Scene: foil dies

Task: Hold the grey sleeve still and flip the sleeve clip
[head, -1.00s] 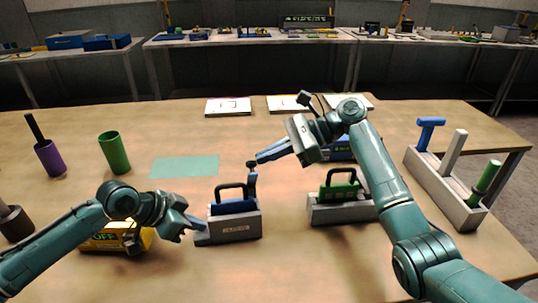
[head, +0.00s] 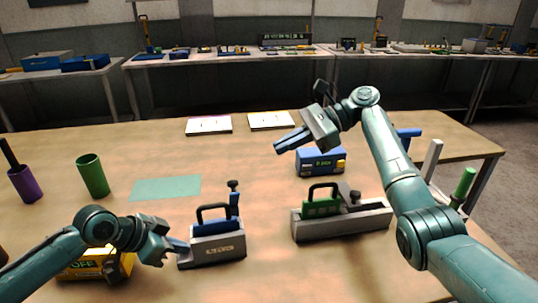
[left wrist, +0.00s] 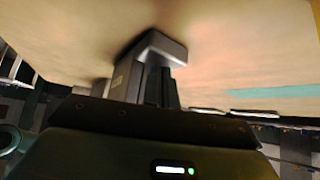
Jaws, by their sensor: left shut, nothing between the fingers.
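The grey sleeve (head: 222,252), a grey block with a blue part and a black handle, stands on the wooden table at the front, left of centre. The sleeve clip (head: 234,203), a blue lever with a black knob, stands upright at its right end. My left gripper (head: 183,246) is shut and empty at the sleeve's left end; whether it touches is unclear. In the left wrist view a grey end (left wrist: 165,47) lies just beyond the dark gripper. My right gripper (head: 291,141) hangs in the air, up and right of the clip; its finger gap is unclear.
A similar grey block with a green part (head: 345,222) stands to the right, a blue box (head: 320,163) behind it. A yellow box (head: 85,266) is beside my left arm. Green (head: 92,176) and purple (head: 25,184) cylinders stand left. The teal mat (head: 166,187) is bare.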

